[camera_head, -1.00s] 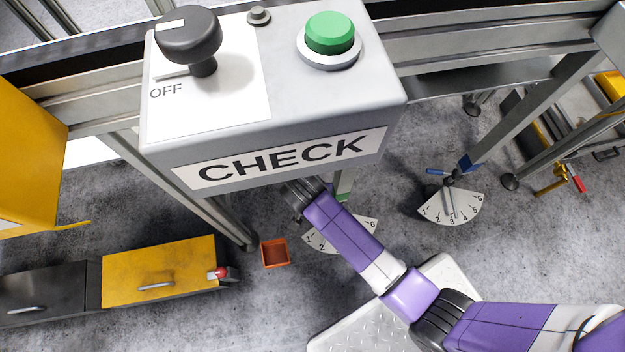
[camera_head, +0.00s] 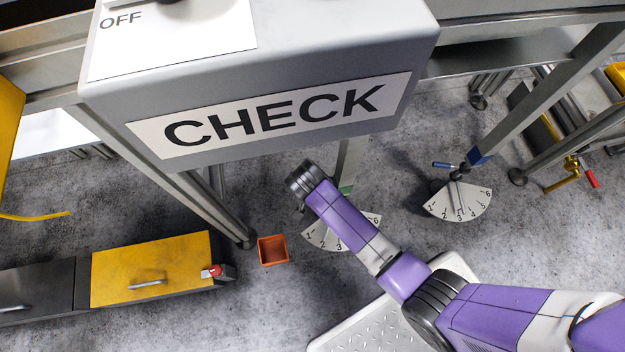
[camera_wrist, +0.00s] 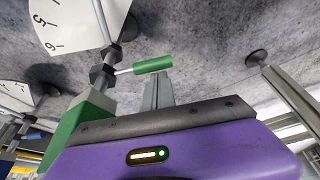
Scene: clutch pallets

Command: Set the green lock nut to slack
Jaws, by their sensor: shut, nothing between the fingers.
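The green lock nut shows in the wrist view as a dark nut with a green-gripped lever (camera_wrist: 153,65) pointing right. It sits on a rod beside a green block (camera_wrist: 82,118). A white numbered dial (camera_wrist: 52,28) lies beyond, with a grey rod over its edge. In the head view my forearm partly covers this dial (camera_head: 314,236); a green band (camera_head: 346,189) shows on the leg behind, and the nut is hidden. My gripper's purple body and dark edge (camera_wrist: 165,118) fill the bottom of the wrist view, just below the lever. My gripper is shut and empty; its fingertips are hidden.
The grey CHECK box (camera_head: 270,60) hangs above my wrist. A second dial (camera_head: 458,203) with a blue lever (camera_head: 443,165) stands to the right. An orange bin (camera_head: 272,251) and a yellow drawer (camera_head: 150,270) are at left. Metal legs stand nearby.

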